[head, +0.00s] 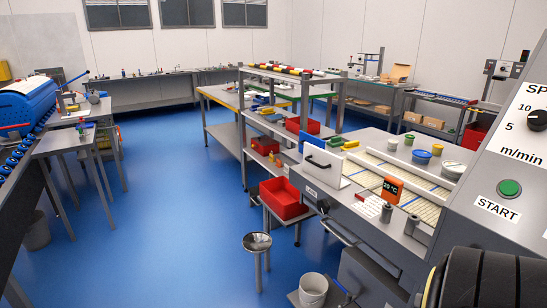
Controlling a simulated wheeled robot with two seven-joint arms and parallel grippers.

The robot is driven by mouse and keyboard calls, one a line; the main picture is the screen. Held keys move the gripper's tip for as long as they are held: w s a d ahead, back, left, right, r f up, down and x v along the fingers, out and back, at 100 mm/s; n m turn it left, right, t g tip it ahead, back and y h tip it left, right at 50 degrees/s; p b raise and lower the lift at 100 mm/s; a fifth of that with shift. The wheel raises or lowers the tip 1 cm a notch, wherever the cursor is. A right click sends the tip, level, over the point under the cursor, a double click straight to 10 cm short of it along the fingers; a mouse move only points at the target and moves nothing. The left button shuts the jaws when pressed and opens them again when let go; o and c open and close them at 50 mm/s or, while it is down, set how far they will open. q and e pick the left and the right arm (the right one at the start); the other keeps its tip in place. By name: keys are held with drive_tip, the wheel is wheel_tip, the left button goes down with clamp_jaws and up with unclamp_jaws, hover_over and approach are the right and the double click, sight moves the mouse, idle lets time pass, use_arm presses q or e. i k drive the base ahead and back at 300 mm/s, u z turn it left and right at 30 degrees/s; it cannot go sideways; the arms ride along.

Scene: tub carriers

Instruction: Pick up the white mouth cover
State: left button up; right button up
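I cannot make out a white mouth cover for certain. On the machine bench at right, a small white piece with dark dots or holes (369,206) lies near the front edge, too small to identify. Neither of my grippers shows in the head view.
An orange temperature display (387,188) stands by the belt. A control panel with a green START button (509,188) rises at right. Blue floor (165,225) is open at left.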

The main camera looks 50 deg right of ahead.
sight(323, 164)
drive_tip(key=z, duration=0.35)
drive_tip(key=i, duration=1.75)
drive_tip(key=z, duration=0.95)
